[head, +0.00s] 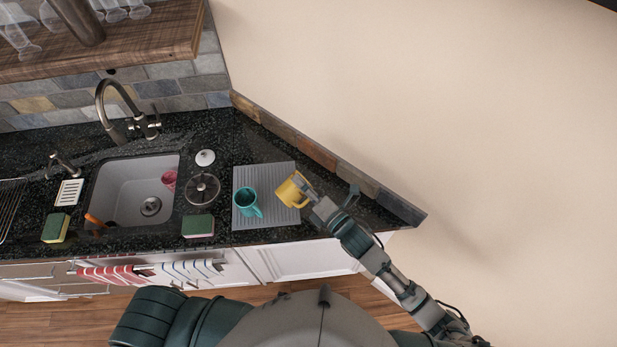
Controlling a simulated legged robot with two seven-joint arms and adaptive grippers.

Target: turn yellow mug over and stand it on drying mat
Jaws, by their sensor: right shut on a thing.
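The yellow mug (289,192) is at the right part of the grey ribbed drying mat (262,222) in the head view. My right gripper (305,188) is shut on the mug from its right side. The mug looks tilted; I cannot tell whether it touches the mat. A teal mug (247,203) is on the left part of the mat, with its handle toward the front. My left gripper is not in view.
The sink (122,190) holds a pink cup (169,179) and an orange item (94,220). A sponge (198,226) and a round dark lid (202,189) are between sink and mat. A low backsplash (317,152) runs behind the mat. Dark counter is bare right of the gripper.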

